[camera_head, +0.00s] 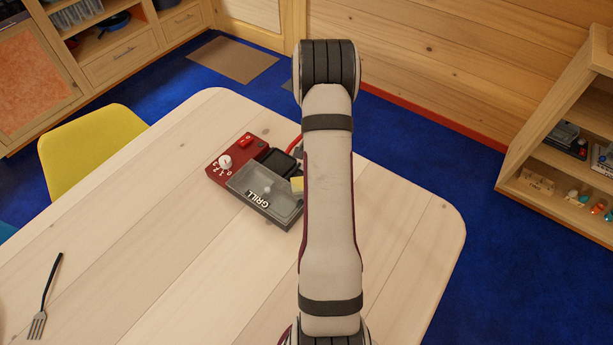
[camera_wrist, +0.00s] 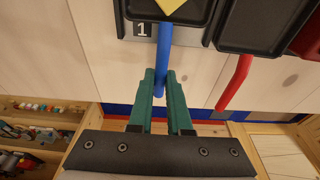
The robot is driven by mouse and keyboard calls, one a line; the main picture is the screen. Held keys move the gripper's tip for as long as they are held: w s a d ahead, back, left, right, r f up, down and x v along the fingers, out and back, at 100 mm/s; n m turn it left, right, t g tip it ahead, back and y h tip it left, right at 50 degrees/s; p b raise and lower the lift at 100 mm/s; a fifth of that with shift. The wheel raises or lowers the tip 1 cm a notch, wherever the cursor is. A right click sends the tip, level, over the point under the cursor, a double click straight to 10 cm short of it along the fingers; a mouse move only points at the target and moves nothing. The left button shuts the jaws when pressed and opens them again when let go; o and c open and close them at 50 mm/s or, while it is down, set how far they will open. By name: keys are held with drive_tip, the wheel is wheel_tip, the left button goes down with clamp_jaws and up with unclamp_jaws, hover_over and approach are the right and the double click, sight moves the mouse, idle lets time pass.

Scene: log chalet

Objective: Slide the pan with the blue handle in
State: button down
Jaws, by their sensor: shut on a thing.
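In the wrist view, the dark pan (camera_wrist: 133,10) with the blue handle (camera_wrist: 164,45) is at the top edge, partly cut off. A yellow piece (camera_wrist: 171,4) lies in it. Its near edge is over a grey plate marked "1" (camera_wrist: 142,30). My gripper (camera_wrist: 161,76) has green fingers, one on each side of the blue handle, shut on it. In the head view, the red and grey grill (camera_head: 236,155) stands on the table. The yellow piece also shows there (camera_head: 297,184), beside my arm, which hides the blue handle and my gripper.
A second dark pan (camera_wrist: 262,25) with a red handle (camera_wrist: 235,82) is right of the held pan in the wrist view. A fork (camera_head: 46,297) lies at the table's left. The table (camera_head: 150,250) is otherwise mostly clear. A yellow chair (camera_head: 88,150) stands beside it.

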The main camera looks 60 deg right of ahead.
drive_tip(key=shift+a, duration=2.1)
drive_tip(key=c, duration=0.9)
unclamp_jaws()
drive_tip(key=shift+r, duration=3)
